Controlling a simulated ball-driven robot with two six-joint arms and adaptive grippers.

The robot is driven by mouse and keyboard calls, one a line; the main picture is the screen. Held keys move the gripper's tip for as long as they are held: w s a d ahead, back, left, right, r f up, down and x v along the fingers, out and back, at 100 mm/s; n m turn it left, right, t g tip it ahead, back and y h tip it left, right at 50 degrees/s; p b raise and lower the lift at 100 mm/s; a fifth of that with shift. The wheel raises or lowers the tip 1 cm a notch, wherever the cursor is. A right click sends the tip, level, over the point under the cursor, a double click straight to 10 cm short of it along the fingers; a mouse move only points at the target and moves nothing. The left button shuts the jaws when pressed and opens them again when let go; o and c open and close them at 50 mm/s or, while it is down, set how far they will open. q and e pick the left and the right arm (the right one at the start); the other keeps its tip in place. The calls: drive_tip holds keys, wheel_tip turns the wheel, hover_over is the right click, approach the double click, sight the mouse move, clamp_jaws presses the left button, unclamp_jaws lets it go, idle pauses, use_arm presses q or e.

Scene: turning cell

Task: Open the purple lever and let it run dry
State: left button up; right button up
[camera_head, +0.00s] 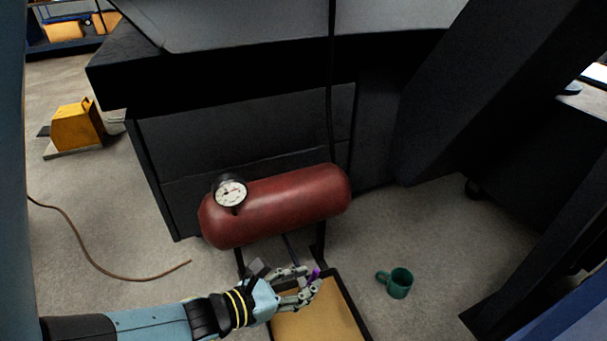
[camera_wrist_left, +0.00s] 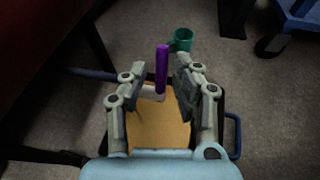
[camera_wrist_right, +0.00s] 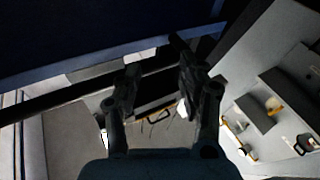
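Contact cannot be made out. In the head view only a bit of the purple lever (camera_head: 314,274) shows between the fingers of my left gripper (camera_head: 304,281). The red tank (camera_head: 285,205) with a round dial gauge (camera_head: 230,192) lies on dark legs just above it. A tray with a tan floor (camera_head: 325,318) lies below. My right gripper (camera_wrist_right: 158,85) is open and empty, away from the tank.
A green mug (camera_head: 400,283) stands on the floor right of the tray. A brown hose (camera_head: 85,250) lies on the floor at left. A yellow box (camera_head: 77,127) stands farther back. A large dark machine (camera_head: 240,130) rises behind the tank.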

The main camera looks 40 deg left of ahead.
use_arm(q)
drive_tip(key=shift+o, duration=0.2)
drive_tip(key=shift+w+d+r, duration=0.1)
drive_tip(key=shift+r, duration=0.1)
wheel_tip(320, 180, up, 10)
idle(0.4)
drive_tip(key=shift+f, duration=0.1)
